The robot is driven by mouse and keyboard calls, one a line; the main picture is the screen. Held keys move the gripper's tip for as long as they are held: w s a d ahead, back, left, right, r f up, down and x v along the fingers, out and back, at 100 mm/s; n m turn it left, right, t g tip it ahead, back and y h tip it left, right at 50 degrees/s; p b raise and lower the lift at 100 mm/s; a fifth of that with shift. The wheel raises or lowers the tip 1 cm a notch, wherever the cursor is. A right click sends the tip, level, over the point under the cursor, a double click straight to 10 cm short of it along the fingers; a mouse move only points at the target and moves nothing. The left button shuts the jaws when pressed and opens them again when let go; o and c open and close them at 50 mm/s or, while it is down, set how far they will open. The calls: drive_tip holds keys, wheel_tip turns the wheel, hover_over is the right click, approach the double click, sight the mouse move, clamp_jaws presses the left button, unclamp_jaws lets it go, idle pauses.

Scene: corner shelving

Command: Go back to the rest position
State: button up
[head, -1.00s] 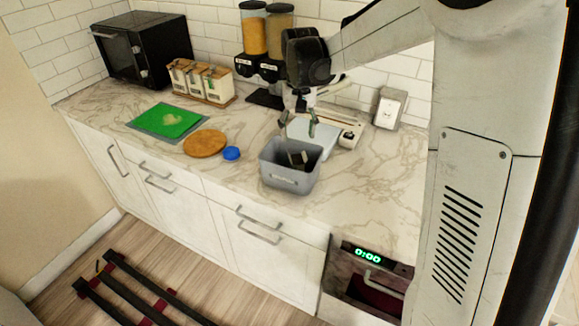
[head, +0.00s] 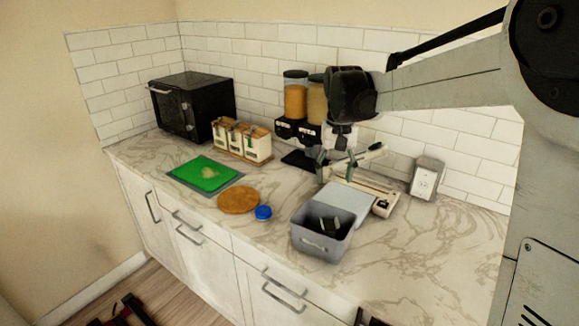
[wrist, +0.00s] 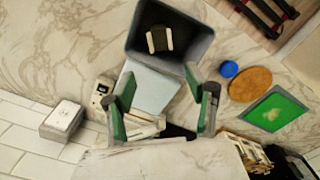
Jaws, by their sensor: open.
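My gripper (head: 337,166) is open and empty above the counter, behind the grey bin, in the head view. In the wrist view my gripper (wrist: 160,112) shows its two green-padded fingers spread wide with nothing between them. The grey bin (head: 318,243) stands on the counter with a small dark and light object (head: 328,224) inside it. The bin (wrist: 203,47) and that object (wrist: 159,39) also show in the wrist view. My arm reaches in from the right.
A pale blue-grey flat item (head: 347,200) and a white device (head: 382,203) lie behind the bin. A blue lid (head: 263,212), round wooden board (head: 238,200), green mat (head: 203,174), jar rack (head: 243,141), dispensers (head: 296,98) and black microwave (head: 193,104) stand leftward.

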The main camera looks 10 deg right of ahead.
drive_tip(key=s+f+t+b, duration=0.2)
drive_tip(key=s+f+t, duration=0.1)
drive_tip(key=s, duration=1.1)
drive_tip(key=s+f+t+b, duration=0.3)
drive_tip(key=s+t, duration=0.1)
drive_tip(key=s, duration=1)
drive_tip(key=shift+n, duration=0.4)
drive_tip(key=shift+s+f, duration=0.1)
